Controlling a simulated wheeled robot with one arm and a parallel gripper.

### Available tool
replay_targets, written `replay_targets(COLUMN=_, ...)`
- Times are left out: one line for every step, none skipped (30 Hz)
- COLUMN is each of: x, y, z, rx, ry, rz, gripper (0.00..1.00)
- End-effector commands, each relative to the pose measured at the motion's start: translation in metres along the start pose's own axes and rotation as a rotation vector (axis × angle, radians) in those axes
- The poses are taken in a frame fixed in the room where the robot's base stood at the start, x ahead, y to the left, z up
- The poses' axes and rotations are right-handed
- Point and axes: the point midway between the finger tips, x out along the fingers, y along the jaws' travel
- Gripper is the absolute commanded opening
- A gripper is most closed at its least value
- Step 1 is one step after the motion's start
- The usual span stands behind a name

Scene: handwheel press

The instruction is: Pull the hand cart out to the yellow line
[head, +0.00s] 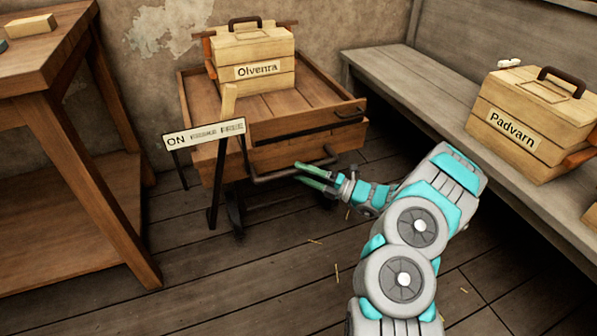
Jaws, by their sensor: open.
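The wooden hand cart (290,158) stands against the back wall, with a dark metal handle bar (270,178) low on its front. A wooden box labelled Olvenra (252,72) sits on the cart's top. My gripper (299,173), with green fingers, is open at the handle bar, its fingertips pointing left. The bar runs close to the fingertips; I cannot tell whether it lies between them. The yellow line is not in view.
A sign (205,134) on dark posts stands at the cart's front left. A wooden table (55,75) is at left. A grey bench (430,88) with a box labelled Padvarn (530,125) runs along the right. The plank floor (240,285) in front is clear but for straw bits.

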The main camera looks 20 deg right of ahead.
Motion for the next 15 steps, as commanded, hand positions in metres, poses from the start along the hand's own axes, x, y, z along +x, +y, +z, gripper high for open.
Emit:
replay_targets(x=0.006, y=0.0, z=-0.001, rx=0.0, ry=0.002, rz=0.0, gripper=0.59)
replay_targets(x=0.009, y=0.0, z=-0.001, rx=0.0, ry=0.003, rz=0.0, gripper=0.59)
replay_targets(x=0.011, y=0.0, z=-0.001, rx=0.0, ry=0.002, rz=0.0, gripper=0.59)
replay_targets(x=0.013, y=0.0, z=0.0, rx=0.0, ry=0.001, rz=-0.001, gripper=0.59)
replay_targets(x=0.014, y=0.0, z=0.0, rx=0.0, ry=0.0, rz=-0.001, gripper=0.59)
replay_targets(x=0.015, y=0.0, z=0.0, rx=-0.001, ry=0.0, rz=-0.001, gripper=0.59)
replay_targets(x=0.016, y=0.0, z=0.0, rx=-0.001, ry=0.0, rz=-0.001, gripper=0.59)
replay_targets(x=0.016, y=0.0, z=0.0, rx=-0.001, ry=0.0, rz=-0.001, gripper=0.59)
replay_targets(x=0.016, y=0.0, z=0.0, rx=-0.001, ry=0.0, rz=-0.001, gripper=0.59)
replay_targets(x=0.016, y=0.0, z=0.0, rx=-0.001, ry=0.0, rz=-0.001, gripper=0.59)
replay_targets(x=0.016, y=0.0, z=0.0, rx=-0.001, ry=0.0, rz=-0.001, gripper=0.59)
replay_targets(x=0.016, y=0.0, z=0.0, rx=-0.001, ry=0.0, rz=-0.001, gripper=0.59)
replay_targets(x=0.016, y=0.0, z=0.0, rx=-0.001, ry=0.0, rz=-0.001, gripper=0.59)
replay_targets(x=0.016, y=0.0, z=0.0, rx=-0.001, ry=0.0, rz=-0.001, gripper=0.59)
replay_targets(x=0.016, y=0.0, z=0.0, rx=-0.001, ry=0.0, rz=-0.001, gripper=0.55)
